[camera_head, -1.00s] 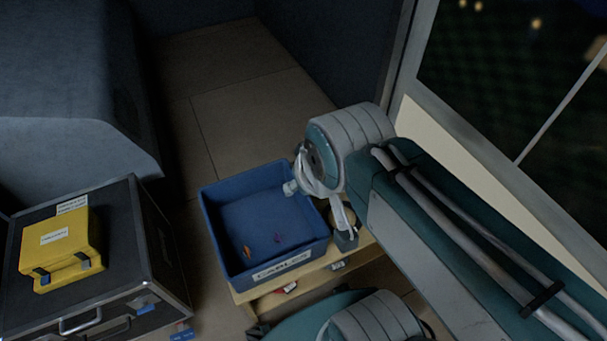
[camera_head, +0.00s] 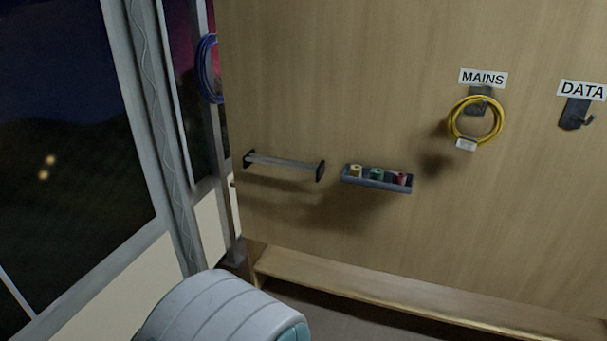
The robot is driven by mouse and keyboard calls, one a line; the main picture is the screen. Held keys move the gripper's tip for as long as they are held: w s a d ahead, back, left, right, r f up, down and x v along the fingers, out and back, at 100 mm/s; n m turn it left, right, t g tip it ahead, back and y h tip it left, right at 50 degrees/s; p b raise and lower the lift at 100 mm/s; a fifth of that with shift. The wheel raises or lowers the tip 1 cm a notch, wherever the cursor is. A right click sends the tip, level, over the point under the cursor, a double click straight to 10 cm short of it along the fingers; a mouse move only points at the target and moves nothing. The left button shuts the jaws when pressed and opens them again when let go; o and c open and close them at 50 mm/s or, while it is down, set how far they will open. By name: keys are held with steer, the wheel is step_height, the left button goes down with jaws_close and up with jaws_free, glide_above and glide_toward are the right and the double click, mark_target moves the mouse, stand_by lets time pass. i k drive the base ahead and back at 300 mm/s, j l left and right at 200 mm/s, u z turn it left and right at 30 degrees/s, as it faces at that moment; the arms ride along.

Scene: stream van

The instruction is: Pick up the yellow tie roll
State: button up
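The yellow tie roll (camera_head: 356,171) stands at the left end of a small grey tray (camera_head: 377,186) fixed to the wooden wall panel. A green roll (camera_head: 377,174) is in the middle of the tray and a red roll (camera_head: 400,178) is at its right end. My gripper is not in view. Only a rounded white part of my arm shows at the bottom left, well below the tray.
A rail with dark end brackets (camera_head: 284,164) sticks out left of the tray. A yellow cable coil (camera_head: 476,121) hangs under the MAINS label, right of it an empty DATA hook (camera_head: 577,114). A wooden ledge (camera_head: 400,298) runs along the bottom. A window is at the left.

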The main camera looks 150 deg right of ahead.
mark_target(355, 171)
steer(key=k+l+z, duration=0.1)
steer(key=z, duration=4.15)
steer(key=k+z, duration=0.15)
steer(key=z, duration=0.95)
steer(key=i+j+z, duration=0.1)
steer(key=z, duration=0.15)
steer(key=i+j+z, duration=0.3)
steer(key=i+j, duration=0.25)
steer(key=i, duration=0.35)
steer(key=i+j+z, duration=0.25)
steer(key=i+j, duration=0.45)
steer(key=i, duration=0.15)
